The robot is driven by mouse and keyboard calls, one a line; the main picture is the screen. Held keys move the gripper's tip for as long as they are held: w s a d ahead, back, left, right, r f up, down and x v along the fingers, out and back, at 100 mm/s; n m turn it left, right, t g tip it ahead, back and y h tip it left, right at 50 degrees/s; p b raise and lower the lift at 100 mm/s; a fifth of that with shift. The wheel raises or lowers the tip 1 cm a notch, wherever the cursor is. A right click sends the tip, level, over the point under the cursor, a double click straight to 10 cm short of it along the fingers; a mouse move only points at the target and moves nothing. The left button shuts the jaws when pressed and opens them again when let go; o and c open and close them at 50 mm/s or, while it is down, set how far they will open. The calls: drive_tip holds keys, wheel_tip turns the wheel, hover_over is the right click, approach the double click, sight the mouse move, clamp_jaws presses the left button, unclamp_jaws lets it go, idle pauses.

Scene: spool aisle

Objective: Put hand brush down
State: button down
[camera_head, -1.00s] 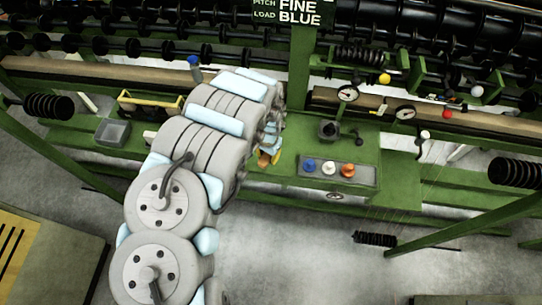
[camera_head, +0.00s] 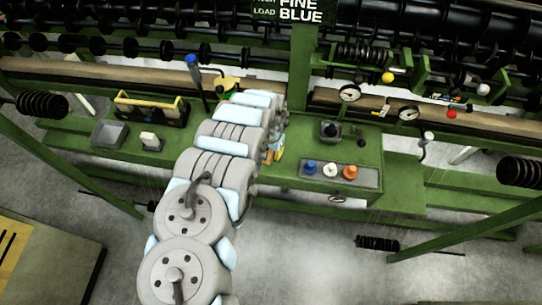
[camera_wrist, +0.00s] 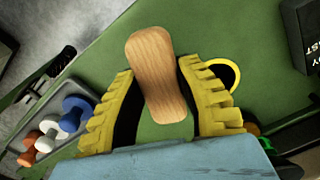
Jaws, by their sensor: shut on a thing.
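The hand brush (camera_wrist: 155,60) shows in the wrist view as a rounded light wooden block over the green bench (camera_wrist: 100,70). My gripper (camera_wrist: 157,72) has ridged yellow fingers, one on each side of the wood, and is shut on it. The bristles do not show, and I cannot tell whether the brush touches the bench. In the head view my gripper (camera_head: 274,154) is at the bench, left of the bobbin tray, mostly hidden behind my arm.
A grey tray (camera_head: 365,176) with blue, white and orange bobbins lies right of my gripper. A grey bin (camera_head: 110,134), a small white block (camera_head: 150,142) and a yellow-handled caddy (camera_head: 150,105) stand at the left. Gauges (camera_head: 349,93) line the rail behind.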

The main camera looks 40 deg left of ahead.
sight(271, 156)
drive_tip(key=shift+w, duration=0.1)
drive_tip(key=shift+a+f, duration=0.15)
drive_tip(key=shift+f, duration=1.7)
drive_tip(key=shift+f, duration=0.15)
drive_tip(key=c, duration=0.8)
unclamp_jaws()
drive_tip(key=shift+w+r, duration=0.1)
drive_tip(key=shift+r, duration=6.1)
